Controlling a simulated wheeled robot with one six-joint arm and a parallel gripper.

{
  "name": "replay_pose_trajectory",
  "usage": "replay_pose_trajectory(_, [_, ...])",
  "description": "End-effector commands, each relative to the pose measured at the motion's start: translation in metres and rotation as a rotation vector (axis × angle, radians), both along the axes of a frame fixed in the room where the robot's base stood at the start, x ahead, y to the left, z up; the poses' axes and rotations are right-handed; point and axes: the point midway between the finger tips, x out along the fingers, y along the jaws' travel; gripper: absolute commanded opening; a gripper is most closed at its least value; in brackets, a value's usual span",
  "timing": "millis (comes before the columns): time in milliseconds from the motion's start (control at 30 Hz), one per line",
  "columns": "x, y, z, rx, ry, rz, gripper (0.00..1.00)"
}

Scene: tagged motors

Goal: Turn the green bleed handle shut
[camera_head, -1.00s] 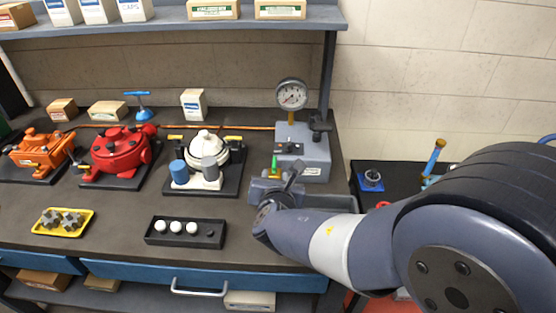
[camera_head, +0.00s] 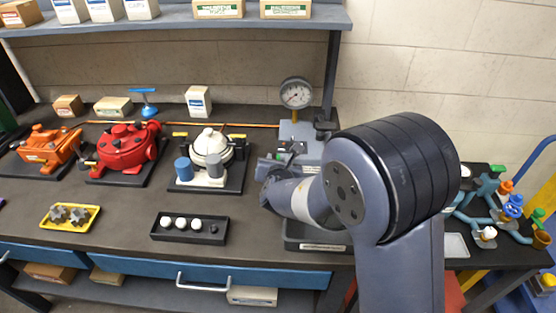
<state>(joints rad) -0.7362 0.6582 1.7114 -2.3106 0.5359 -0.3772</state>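A small green handle (camera_head: 281,157) shows at the left side of the grey gauge block, close to my gripper (camera_head: 270,172). It is small and partly hidden, so its exact angle and any contact are unclear. The round dial gauge (camera_head: 296,93) stands upright on the block (camera_head: 309,151). My gripper is just in front of and left of the block, largely hidden by my wrist. Its fingers are too small and covered to tell open from shut.
Orange (camera_head: 47,147), red (camera_head: 124,152) and white (camera_head: 211,145) motors stand left on the bench. A black tray (camera_head: 189,236) holds white balls and a dark one. A grey bin (camera_head: 318,247) lies below my forearm. Teal pipework (camera_head: 480,190) with coloured knobs stands at right.

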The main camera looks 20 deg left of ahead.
Motion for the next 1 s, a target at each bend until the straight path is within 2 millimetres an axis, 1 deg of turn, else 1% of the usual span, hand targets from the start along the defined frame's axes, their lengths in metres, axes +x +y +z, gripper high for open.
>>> replay_pose_trajectory(200, [0.0003, -0.0001, 0.0001, 0.0, 0.0, 0.0, 0.32])
replay_pose_trajectory(600, [0.0, 0.0001, 0.0003, 0.001, -0.001, 0.001, 0.0])
replay_pose_trajectory(1000, [-0.0002, 0.0012, 0.0018, 0.002, -0.001, -0.022, 0.0])
